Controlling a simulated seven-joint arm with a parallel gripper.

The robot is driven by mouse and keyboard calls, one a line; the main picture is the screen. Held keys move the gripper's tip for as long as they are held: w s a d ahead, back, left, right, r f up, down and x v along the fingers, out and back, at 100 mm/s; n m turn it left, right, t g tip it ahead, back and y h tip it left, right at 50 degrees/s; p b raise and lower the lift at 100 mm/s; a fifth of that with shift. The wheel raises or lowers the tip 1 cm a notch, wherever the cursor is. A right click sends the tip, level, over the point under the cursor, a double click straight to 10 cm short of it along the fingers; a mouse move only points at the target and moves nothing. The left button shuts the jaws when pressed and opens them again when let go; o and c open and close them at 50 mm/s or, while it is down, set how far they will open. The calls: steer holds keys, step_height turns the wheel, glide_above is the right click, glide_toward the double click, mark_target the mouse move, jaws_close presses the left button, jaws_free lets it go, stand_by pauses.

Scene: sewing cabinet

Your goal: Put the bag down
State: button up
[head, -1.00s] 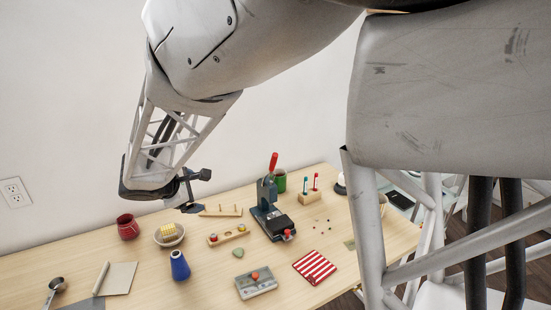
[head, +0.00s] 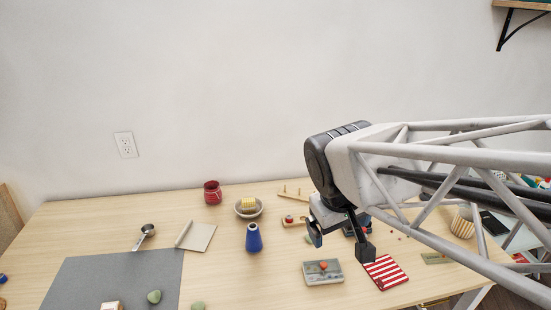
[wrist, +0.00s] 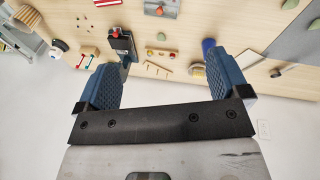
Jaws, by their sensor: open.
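A flat red-and-white striped bag (head: 384,271) lies on the right part of the wooden table in the head view. In the wrist view only an edge of the striped bag (wrist: 104,3) shows at the top. My gripper (head: 340,243) is in the air up and to the left of the bag in the head view, apart from it. In the wrist view its two blue fingers (wrist: 170,78) are spread wide with nothing between them.
A grey tray with a red knob (head: 323,272) lies left of the bag. A grey mat (head: 112,279) covers the left front.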

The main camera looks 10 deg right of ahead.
steer(key=s, duration=0.1)
steer(key=s+m+y, duration=0.1)
steer(key=s, duration=0.1)
steer(key=s+a+m, duration=0.1)
steer(key=s, duration=0.1)
steer(key=shift+s+y, duration=0.1)
steer(key=shift+y, duration=0.3)
